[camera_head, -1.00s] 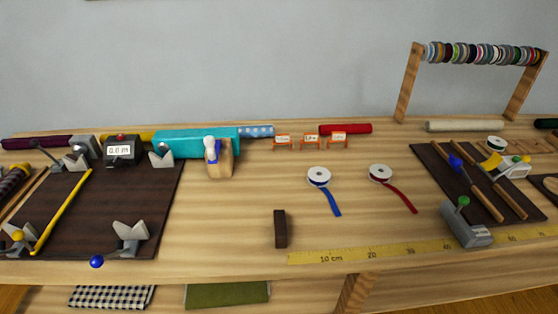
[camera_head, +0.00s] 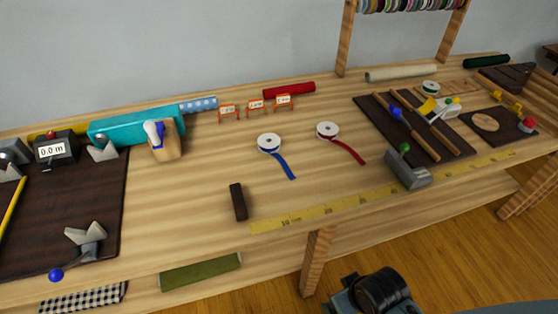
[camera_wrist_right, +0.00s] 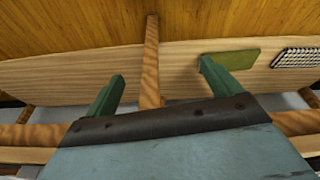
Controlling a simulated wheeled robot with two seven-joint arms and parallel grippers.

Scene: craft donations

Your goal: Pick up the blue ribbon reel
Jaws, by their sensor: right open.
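The blue ribbon reel (camera_head: 270,143) is a white-topped spool on the wooden workbench, near its middle. Its blue tail lies on the bench toward the lower right. A similar red ribbon reel (camera_head: 328,130) is to its right, apart from it. My right gripper (camera_wrist_right: 160,85) shows in the right wrist view with its two green fingers wide apart and nothing between them. Beyond the fingers are a shelf board, a bench leg and the floor, so it is away from the reel. My left gripper is in neither view.
A dark brown block (camera_head: 238,202) and a yellow measuring strip (camera_head: 330,210) lie in front of the reels. Small price signs (camera_head: 256,106) stand behind. A dark board with wooden rods (camera_head: 413,125) is to the right. Bench around the blue reel is clear.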

